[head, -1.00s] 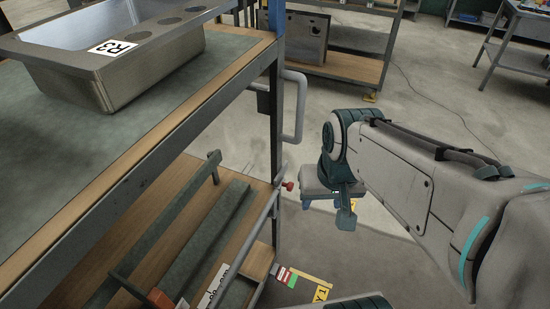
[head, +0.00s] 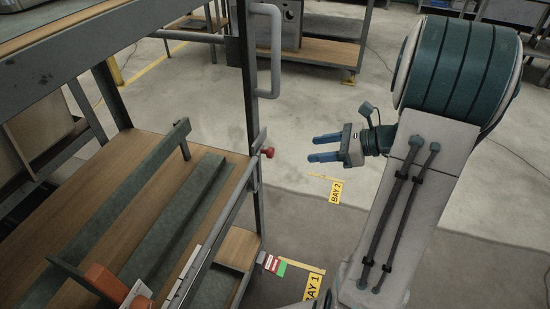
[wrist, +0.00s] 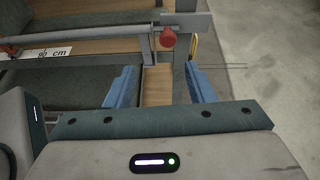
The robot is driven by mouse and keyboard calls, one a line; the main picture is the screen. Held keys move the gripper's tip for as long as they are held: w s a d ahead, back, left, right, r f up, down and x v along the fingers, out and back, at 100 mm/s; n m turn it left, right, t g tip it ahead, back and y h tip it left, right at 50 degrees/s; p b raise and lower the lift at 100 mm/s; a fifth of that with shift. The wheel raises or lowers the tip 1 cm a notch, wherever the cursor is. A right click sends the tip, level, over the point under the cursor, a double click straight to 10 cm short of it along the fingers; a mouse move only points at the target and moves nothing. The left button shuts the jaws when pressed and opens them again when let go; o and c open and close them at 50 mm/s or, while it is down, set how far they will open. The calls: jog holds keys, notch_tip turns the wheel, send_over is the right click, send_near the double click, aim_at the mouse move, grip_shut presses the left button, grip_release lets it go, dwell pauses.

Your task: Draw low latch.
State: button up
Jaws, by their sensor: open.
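A red knob (head: 268,152) sits at the end of a grey rail on the rack's right post, at lower-shelf height; I take it for the low latch. In the wrist view the knob (wrist: 168,39) is ahead, slightly right of the middle between my fingers. My gripper (head: 311,148) has blue fingers, open and empty, pointing left at the knob with a short gap in the picture. Both fingers also show in the wrist view (wrist: 160,78), apart, with nothing between them. Nothing hides the knob.
The rack's lower wooden shelf (head: 135,158) carries grey-green bars and an orange block (head: 106,283). A grey bent handle (head: 276,50) stands out from the post above the knob. Yellow BAY 1 and BAY 2 (head: 336,191) floor labels lie below. The floor around the arm is open.

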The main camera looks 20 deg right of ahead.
aim_at(273, 152)
jog(key=shift+m+t, duration=0.3)
jog(key=shift+m, duration=0.1)
jog(key=x, duration=0.4)
jog(key=b+x, duration=0.1)
jog(key=x, duration=0.4)
jog(key=b+x, duration=0.1)
jog(key=x, duration=0.3)
jog(key=shift+w+d+f, duration=0.15)
jog(key=shift+w+f, duration=0.25)
jog(key=shift+f, duration=0.05)
